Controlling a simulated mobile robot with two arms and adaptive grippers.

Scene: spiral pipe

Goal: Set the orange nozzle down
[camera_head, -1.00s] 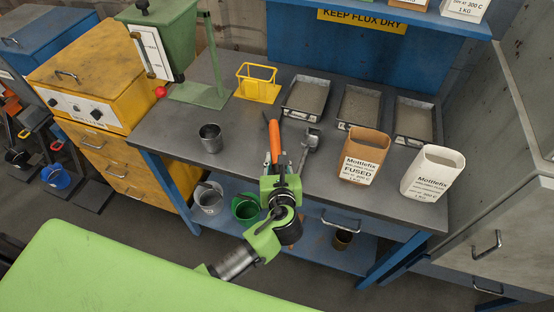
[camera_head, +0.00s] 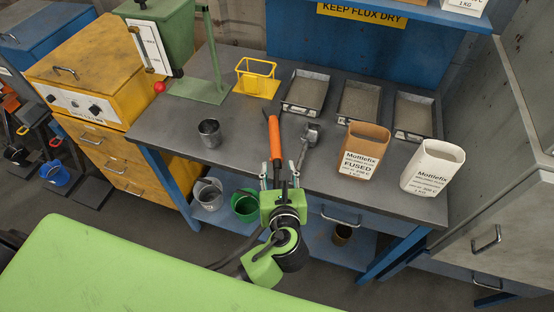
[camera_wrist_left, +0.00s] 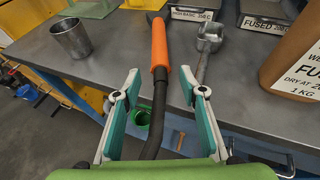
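The orange nozzle (camera_head: 274,138) lies on the dark workbench (camera_head: 235,178), its orange sleeve on the top near the front edge. In the left wrist view, the orange sleeve (camera_wrist_left: 160,45) points away from me, and a bent black tube runs from it back over the edge between my fingers. My left gripper (camera_head: 277,168) is open at the bench's front edge. In the left wrist view its teal-padded fingers (camera_wrist_left: 160,88) stand wide on either side of the black tube, with visible gaps. The near end of the tube is hidden by my gripper body. My right gripper is not in view.
A grey metal tool (camera_head: 310,134) lies close to the right of the nozzle. A metal cup (camera_head: 209,133) stands to the left. The brown container (camera_head: 362,152) and white container (camera_head: 432,168) stand to the right. Trays (camera_head: 305,92) line the back.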

